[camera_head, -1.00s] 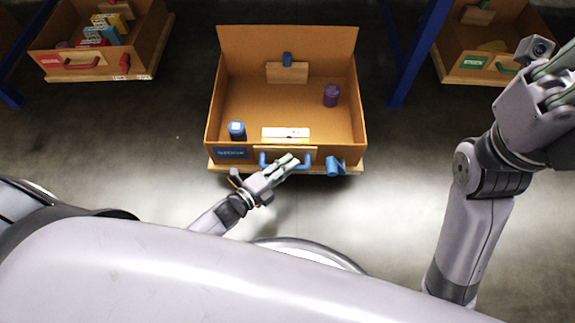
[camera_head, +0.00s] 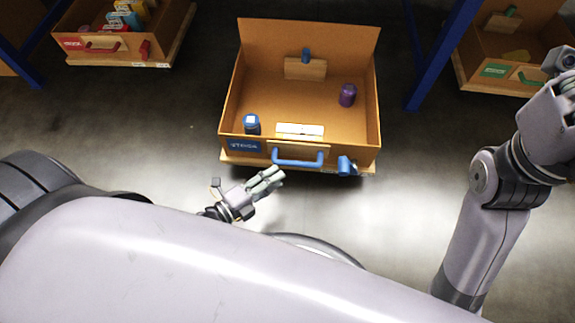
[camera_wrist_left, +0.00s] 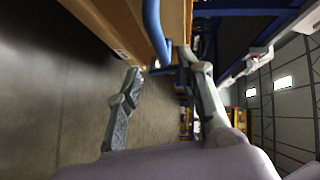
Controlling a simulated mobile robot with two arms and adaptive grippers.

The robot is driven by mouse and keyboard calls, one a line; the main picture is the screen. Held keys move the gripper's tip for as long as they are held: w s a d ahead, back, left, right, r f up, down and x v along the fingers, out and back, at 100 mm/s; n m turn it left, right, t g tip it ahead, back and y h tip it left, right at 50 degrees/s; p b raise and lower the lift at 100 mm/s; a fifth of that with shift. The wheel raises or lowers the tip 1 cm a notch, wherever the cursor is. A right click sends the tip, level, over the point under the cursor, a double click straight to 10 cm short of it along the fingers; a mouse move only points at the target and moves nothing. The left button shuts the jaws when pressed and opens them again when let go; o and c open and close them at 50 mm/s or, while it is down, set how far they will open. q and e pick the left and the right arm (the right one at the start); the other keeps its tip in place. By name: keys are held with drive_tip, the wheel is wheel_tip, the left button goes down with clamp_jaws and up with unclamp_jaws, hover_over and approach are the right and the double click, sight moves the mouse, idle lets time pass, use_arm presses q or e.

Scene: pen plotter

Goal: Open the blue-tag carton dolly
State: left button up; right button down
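The blue-tag carton dolly (camera_head: 228,115) stands in the middle of the head view, an open-topped cardboard box on a wooden base. Its blue tag (camera_head: 245,146) is at the front left. A blue bar handle (camera_head: 298,161) is on its front face and a blue fitting (camera_head: 346,165) sits at the front right corner. My left gripper (camera_head: 275,179) is open and empty, just in front of and below the handle, apart from it. In the left wrist view the handle (camera_wrist_left: 153,30) is ahead of the parted fingers. My right gripper (camera_head: 562,110) is at the right edge, fingers partly cut off.
Inside the carton are a blue canister (camera_head: 252,127), a purple canister (camera_head: 347,95) and a pale flat item (camera_head: 300,131). A red-tag carton (camera_head: 125,50) stands back left and a green-tag carton (camera_head: 500,52) back right. Blue posts (camera_head: 440,55) flank them. The floor around is clear.

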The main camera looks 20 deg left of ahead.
use_arm(q)
drive_tip(key=shift+v, duration=1.2)
